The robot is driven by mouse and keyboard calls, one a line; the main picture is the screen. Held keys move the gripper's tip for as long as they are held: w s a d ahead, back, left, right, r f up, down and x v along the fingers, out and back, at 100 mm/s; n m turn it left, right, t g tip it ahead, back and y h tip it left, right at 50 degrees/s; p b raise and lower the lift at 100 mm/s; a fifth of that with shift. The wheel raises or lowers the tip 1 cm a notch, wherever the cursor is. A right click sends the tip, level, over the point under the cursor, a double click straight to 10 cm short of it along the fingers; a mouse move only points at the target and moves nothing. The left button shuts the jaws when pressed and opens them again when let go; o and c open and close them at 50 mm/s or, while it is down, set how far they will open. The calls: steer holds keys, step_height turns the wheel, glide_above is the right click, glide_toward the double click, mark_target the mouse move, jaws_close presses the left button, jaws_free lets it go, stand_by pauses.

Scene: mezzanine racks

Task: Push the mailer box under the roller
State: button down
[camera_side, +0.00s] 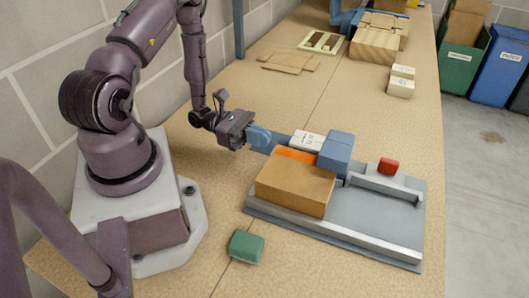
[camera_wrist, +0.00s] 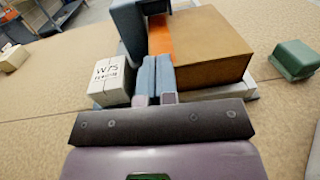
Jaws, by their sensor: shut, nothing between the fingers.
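A brown cardboard box (camera_side: 295,184), which looks like the mailer box, sits on the near left part of a grey fixture (camera_side: 350,215) with raised rails. In the wrist view the brown box (camera_wrist: 208,45) is right of my fingers. An orange piece (camera_side: 297,155) shows behind it, beside a blue block (camera_side: 337,150). I cannot make out a distinct roller; the block and box may hide it. My gripper (camera_side: 266,139) is shut and empty at the fixture's left end. In the wrist view my gripper (camera_wrist: 157,62) points towards the orange piece (camera_wrist: 160,38); contact is unclear.
A white labelled box (camera_side: 307,140) stands close left of my fingers in the wrist view. Cardboard and wooden pieces lie farther back, with bare table between.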

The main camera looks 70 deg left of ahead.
mark_target(273, 156)
step_height(273, 156, down, 5)
steer(key=shift+d+r, duration=0.1)
steer(key=shift+w+d, duration=0.3)
steer(key=shift+w, duration=0.05)
steer(key=shift+x, duration=1.15)
